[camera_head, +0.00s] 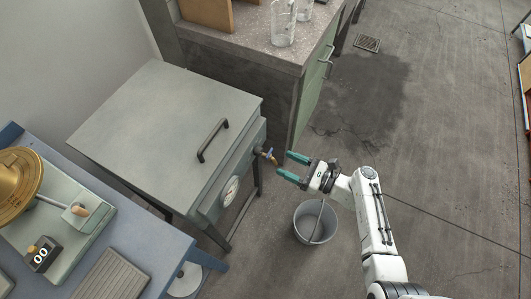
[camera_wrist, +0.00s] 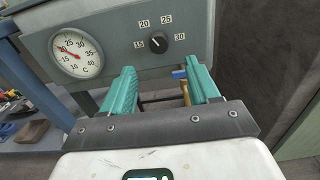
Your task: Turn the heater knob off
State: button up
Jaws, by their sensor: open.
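The heater (camera_head: 165,115) is a grey-green box with a black handle on its lid. Its front panel (camera_wrist: 110,35) shows a small black knob (camera_wrist: 158,42) among the marks 15, 20, 25 and 30. The knob's pale pointer seems to lean to the upper left, but is too small to read surely. My gripper (camera_head: 287,165) has teal fingers, open and empty, facing the heater's front. In the wrist view the fingers (camera_wrist: 160,72) are apart, with the knob beyond and above them.
A round dial (camera_wrist: 76,53) with a red needle is left of the knob. A brass tap (camera_head: 270,156) with a blue lever juts out near my fingertips. A bucket (camera_head: 315,222) stands on the floor below my arm. A counter (camera_head: 265,45) with glass beakers stands behind.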

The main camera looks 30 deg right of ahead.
aim_at(261, 153)
jog(key=x, duration=0.8)
jog(key=shift+a, duration=0.15)
jog(key=c, duration=1)
